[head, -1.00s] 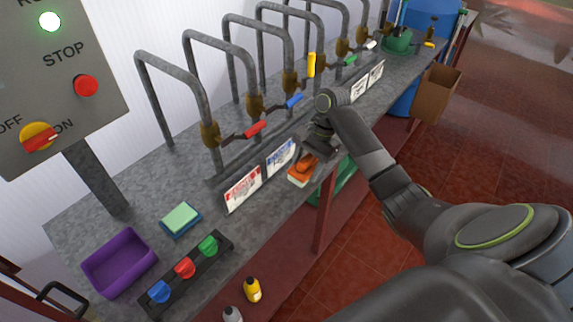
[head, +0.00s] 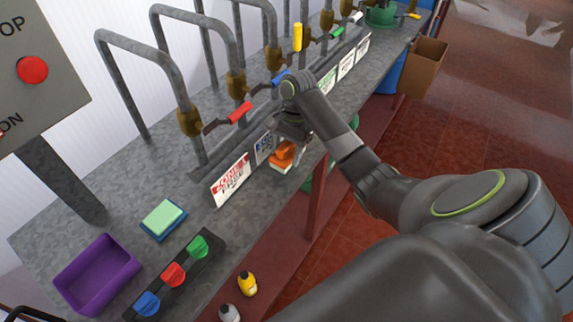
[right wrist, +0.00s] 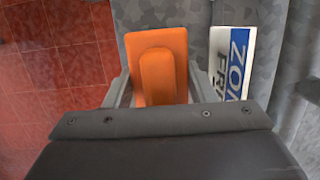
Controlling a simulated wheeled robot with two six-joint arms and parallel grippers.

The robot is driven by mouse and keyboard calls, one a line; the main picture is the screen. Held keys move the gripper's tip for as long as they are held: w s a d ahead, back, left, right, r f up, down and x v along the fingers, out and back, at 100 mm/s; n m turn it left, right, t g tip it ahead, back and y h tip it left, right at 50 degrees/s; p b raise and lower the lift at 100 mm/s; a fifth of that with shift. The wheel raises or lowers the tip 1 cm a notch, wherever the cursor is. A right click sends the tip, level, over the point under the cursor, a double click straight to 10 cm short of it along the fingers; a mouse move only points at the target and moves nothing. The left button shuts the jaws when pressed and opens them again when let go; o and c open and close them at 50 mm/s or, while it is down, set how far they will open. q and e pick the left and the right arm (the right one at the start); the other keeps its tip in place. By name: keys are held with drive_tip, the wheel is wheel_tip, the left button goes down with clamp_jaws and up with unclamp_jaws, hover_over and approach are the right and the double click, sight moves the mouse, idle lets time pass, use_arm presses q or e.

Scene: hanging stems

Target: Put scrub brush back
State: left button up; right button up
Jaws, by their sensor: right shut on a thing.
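The scrub brush (head: 283,155) has an orange back with a handle and a pale underside. My right gripper (head: 290,140) is shut on it, near the front edge of the grey bench, in front of the blue-lettered sign. In the right wrist view the orange brush (right wrist: 160,62) sits between the two fingers (right wrist: 155,90). The gripper hides part of the brush in the head view, and I cannot tell whether its underside touches the bench.
On the grey bench (head: 120,180) are a purple bin (head: 97,273), a green-and-blue sponge (head: 163,219) and a black strip with coloured knobs (head: 175,272). Zone signs (head: 231,180) and pipes with valves line the back. Yellow (head: 247,283) and grey bottles stand below the front edge.

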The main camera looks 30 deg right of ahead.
sight(287, 161)
drive_tip(key=x, duration=0.3)
drive_tip(key=shift+d+f, duration=0.3)
drive_tip(key=shift+f, duration=0.2)
drive_tip(key=o, duration=0.9)
use_arm(q)
drive_tip(key=shift+s+f, duration=0.2)
drive_tip(key=shift+s, duration=0.35)
use_arm(e)
drive_tip(key=shift+o, duration=0.2)
drive_tip(key=v, duration=0.5)
drive_tip(key=shift+w+d+r, duration=0.1)
drive_tip(key=shift+r, duration=0.1)
drive_tip(key=p+v, duration=0.4)
drive_tip(key=shift+r, duration=0.4)
use_arm(q)
wheel_tip(287, 161, up, 6)
drive_tip(key=p, duration=0.2)
drive_tip(key=shift+w, duration=0.2)
use_arm(e)
drive_tip(key=shift+v, duration=0.95)
use_arm(q)
drive_tip(key=shift+d, duration=0.1)
use_arm(e)
drive_tip(key=shift+f, duration=0.1)
